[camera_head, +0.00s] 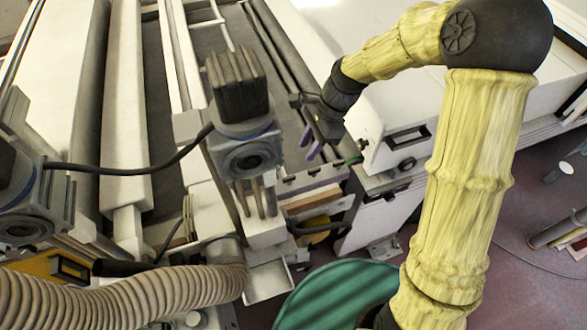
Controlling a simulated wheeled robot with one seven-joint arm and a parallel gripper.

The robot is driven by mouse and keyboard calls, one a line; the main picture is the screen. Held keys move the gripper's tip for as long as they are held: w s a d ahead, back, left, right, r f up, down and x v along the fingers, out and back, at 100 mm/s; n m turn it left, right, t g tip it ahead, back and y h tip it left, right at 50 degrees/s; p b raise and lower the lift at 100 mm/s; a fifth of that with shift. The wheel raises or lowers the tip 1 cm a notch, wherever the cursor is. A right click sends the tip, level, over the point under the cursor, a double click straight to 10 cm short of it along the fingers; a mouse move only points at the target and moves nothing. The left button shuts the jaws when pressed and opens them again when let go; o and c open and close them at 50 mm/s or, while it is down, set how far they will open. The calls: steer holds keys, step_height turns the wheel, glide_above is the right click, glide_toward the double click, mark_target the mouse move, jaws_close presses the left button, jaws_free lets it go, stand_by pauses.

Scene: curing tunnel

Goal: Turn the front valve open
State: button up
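My gripper (312,144) is at the end of my yellow-sleeved arm, near the middle of the view. It has purple fingertips that point down and to the left, over the dark bed of the machine. The fingers are small here, and I cannot tell how far apart they are. Nothing shows clearly between them. I cannot clearly make out a front valve. A dark round knob (407,164) sits on the housing's front, below a dark slot.
A grey unit with a black ribbed top (238,85) stands left of my gripper, with a black cable running left from it. A ribbed beige hose (125,298) crosses the lower left. The pale housing (385,105) lies close on the right. Reddish floor (515,215) shows at right.

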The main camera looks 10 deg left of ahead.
mark_target(291, 176)
steer(key=p+x, duration=0.3)
steer(key=x, duration=0.8)
jaws_close()
